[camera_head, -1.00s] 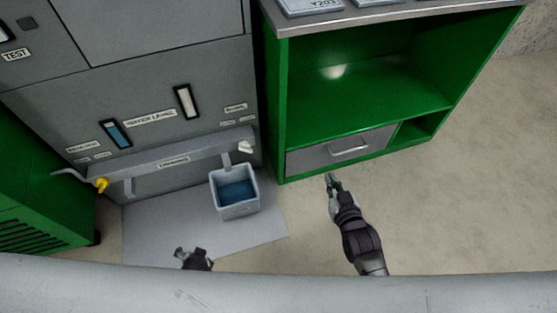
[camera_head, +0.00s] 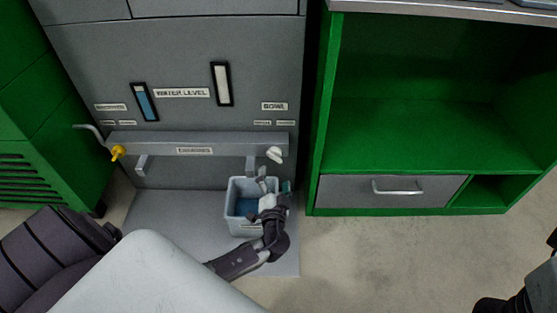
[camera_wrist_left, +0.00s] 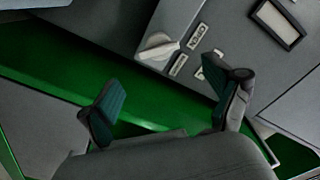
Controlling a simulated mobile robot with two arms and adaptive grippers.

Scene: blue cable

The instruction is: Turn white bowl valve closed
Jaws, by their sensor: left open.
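The white bowl valve (camera_head: 274,154) is a small white knob at the right end of the grey ledge, under the "BOWL" label. My left gripper (camera_head: 274,183) is just below it in the head view, over the grey bin. In the left wrist view the valve (camera_wrist_left: 157,46) is ahead of my left gripper (camera_wrist_left: 168,103), whose two fingers are spread with nothing between them. The valve appears apart from both fingers. Parts of my right arm show at the right edge of the head view; its fingertips are not seen.
A grey bin (camera_head: 236,205) with blue inside stands under the ledge, partly hidden by my left arm. A yellow valve (camera_head: 118,152) is at the ledge's left end. The green cabinet (camera_head: 325,130) with a grey drawer (camera_head: 350,192) stands close to the right.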

